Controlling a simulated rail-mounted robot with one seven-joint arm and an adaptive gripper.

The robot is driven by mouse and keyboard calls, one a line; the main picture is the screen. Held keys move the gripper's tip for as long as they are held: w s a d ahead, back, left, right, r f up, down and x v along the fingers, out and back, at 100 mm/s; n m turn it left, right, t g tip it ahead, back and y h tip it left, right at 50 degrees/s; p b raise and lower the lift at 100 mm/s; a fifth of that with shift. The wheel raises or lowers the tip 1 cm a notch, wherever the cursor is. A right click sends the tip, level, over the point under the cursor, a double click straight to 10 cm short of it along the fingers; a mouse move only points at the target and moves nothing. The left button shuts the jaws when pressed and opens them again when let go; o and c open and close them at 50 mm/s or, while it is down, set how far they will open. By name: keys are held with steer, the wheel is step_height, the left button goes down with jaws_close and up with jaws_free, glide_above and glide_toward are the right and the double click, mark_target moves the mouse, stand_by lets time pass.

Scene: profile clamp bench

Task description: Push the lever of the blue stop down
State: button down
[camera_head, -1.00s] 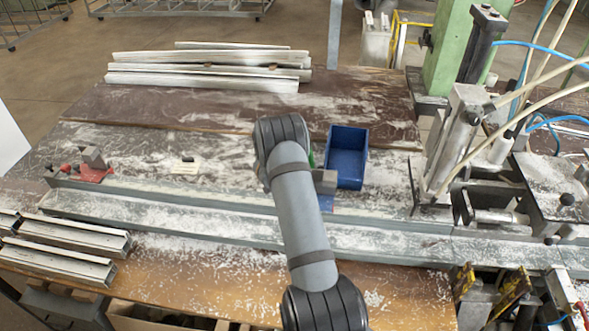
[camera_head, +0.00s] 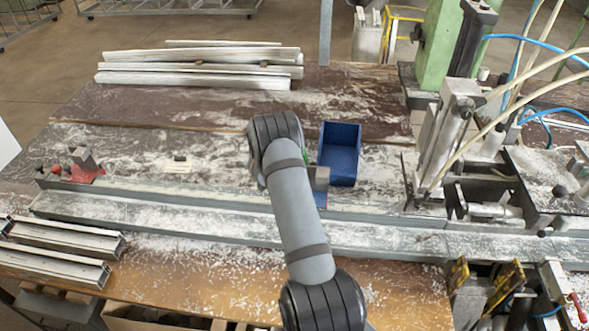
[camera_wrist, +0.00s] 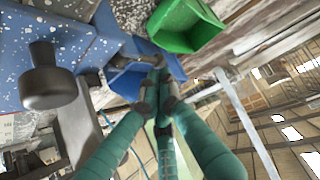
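The blue stop (camera_head: 320,199) is at the rear edge of the long rail, partly hidden behind my arm, with a grey block (camera_head: 320,177) on it. In the wrist view a white-speckled blue plate (camera_wrist: 30,22) fills the upper left, and a black knob on a short stem (camera_wrist: 48,88) stands out beside it. I cannot tell for sure that this knob is the lever's end. My gripper (camera_wrist: 160,68) has its teal fingers drawn together, tips meeting, with nothing visible between them. The tips are right of the knob, apart from it in the picture. My gripper is hidden in the head view.
A blue bin (camera_head: 340,148) stands behind the stop. A green bin (camera_wrist: 183,25) shows near the fingertips in the wrist view. A red stop (camera_head: 78,174) is at the far left. The clamp machine (camera_head: 450,130) stands at right. Aluminium profiles (camera_head: 200,75) lie at the back.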

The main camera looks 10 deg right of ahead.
steer(key=s+a+r, duration=0.2)
steer(key=r, duration=0.4)
steer(key=s+a+r+p, duration=0.1)
steer(key=s+a+r, duration=0.1)
steer(key=r, duration=0.4)
steer(key=shift+s+a, duration=0.3)
steer(key=shift+s, duration=0.4)
